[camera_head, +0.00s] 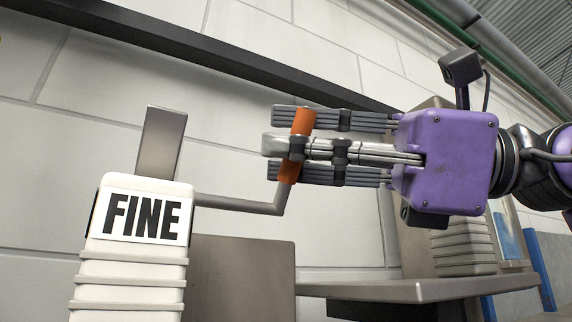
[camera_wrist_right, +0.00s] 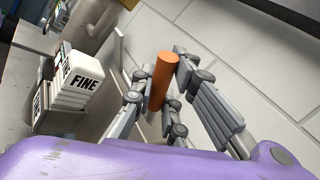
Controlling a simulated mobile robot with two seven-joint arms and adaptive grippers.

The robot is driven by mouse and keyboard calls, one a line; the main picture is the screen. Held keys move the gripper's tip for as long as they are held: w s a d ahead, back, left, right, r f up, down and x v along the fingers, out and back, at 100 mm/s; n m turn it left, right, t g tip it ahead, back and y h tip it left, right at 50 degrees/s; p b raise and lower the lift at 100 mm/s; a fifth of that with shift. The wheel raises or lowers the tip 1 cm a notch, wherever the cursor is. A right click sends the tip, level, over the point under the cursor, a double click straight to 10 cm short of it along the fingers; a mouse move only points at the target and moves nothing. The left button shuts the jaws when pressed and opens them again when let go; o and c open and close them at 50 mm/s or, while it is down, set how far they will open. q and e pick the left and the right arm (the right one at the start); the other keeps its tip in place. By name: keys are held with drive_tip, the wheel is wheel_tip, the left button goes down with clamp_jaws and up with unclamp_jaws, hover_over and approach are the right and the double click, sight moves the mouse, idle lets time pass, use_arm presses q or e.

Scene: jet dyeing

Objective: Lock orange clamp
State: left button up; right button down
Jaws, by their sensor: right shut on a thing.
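The orange clamp handle (camera_head: 303,122) is a short cylinder on the end of a bent grey metal rod (camera_head: 240,204). The rod comes out from behind the white block labelled FINE (camera_head: 138,222) and bends up to the handle, which stands nearly upright with a slight tilt. My right gripper (camera_head: 290,146) comes in from the right and its fingers are shut around the orange handle. In the right wrist view the orange handle (camera_wrist_right: 161,80) sits between the fingers. The left gripper is in neither view.
A grey metal plate (camera_head: 161,142) rises behind the FINE block. A grey metal panel (camera_head: 243,275) stands below the rod, and a metal ledge (camera_head: 430,288) runs under my right gripper. A tiled white wall (camera_head: 250,50) with a dark beam is behind.

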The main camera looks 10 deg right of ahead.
drive_tip(key=shift+s+d+f+n+y+b, duration=0.1)
drive_tip(key=shift+f+n+y+b, duration=0.4)
drive_tip(key=shift+f+n+b, duration=0.3)
drive_tip(key=shift+s+r+n+g+y, duration=0.15)
drive_tip(key=shift+s+n+g+y, duration=0.15)
drive_tip(key=shift+n, duration=0.1)
drive_tip(key=shift+s+r, duration=0.15)
drive_tip(key=c, duration=1.9)
unclamp_jaws()
drive_tip(key=shift+d, duration=0.1)
drive_tip(key=shift+c, duration=0.2)
drive_tip(key=shift+o, duration=1.1)
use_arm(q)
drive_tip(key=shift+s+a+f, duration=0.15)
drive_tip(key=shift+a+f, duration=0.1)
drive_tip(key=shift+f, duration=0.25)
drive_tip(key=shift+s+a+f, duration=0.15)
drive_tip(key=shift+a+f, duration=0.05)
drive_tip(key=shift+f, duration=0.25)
